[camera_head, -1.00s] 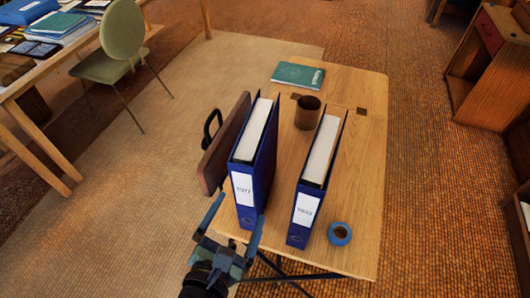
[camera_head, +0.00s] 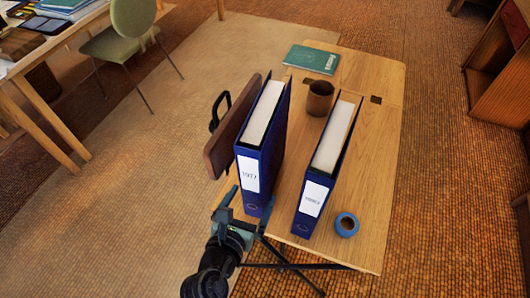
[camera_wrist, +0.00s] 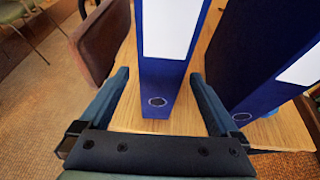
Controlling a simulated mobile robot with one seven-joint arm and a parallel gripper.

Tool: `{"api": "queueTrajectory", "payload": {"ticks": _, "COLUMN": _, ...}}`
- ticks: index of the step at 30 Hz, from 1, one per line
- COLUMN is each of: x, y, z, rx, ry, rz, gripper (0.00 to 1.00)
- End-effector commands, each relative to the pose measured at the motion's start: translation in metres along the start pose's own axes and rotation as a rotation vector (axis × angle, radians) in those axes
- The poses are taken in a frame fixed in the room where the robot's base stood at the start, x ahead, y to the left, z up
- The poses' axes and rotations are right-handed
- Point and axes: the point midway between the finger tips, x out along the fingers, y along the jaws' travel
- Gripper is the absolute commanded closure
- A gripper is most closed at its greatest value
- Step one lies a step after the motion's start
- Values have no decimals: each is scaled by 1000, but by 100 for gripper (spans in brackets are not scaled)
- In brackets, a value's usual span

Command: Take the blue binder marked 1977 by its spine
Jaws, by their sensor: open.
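The blue binder marked 1977 (camera_head: 271,150) stands upright on the small wooden desk (camera_head: 375,130), its spine with a white label facing me. My gripper (camera_head: 248,200) is open at the lower part of that spine. In the wrist view my gripper (camera_wrist: 158,100) has one finger on each side of the binder's lower spine (camera_wrist: 158,85), with gaps visible; I cannot tell how deep the fingers reach. A second blue binder (camera_head: 333,175) stands to the right, its label too small to read; it also shows in the wrist view (camera_wrist: 262,50), near the right finger.
A brown board-like panel (camera_head: 228,135) stands close at the binder's left. A blue tape roll (camera_head: 346,225), a brown cup (camera_head: 319,98) and a green book (camera_head: 311,59) are on the desk. A green chair (camera_head: 133,30) stands at the back left.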

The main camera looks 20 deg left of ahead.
Motion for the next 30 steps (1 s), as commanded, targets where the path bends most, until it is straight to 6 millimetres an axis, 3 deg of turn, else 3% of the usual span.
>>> {"api": "queueTrajectory", "payload": {"ticks": 6, "x": 31, "y": -1, "z": 3, "rx": 0, "ry": -2, "rz": -1, "gripper": 3}}
{"api": "queueTrajectory", "payload": {"ticks": 16, "x": 36, "y": -1, "z": 3, "rx": 1, "ry": 0, "rz": 1, "gripper": 4}}
{"api": "queueTrajectory", "payload": {"ticks": 30, "x": 36, "y": -1, "z": 3, "rx": 1, "ry": -1, "rz": 1, "gripper": 89}}
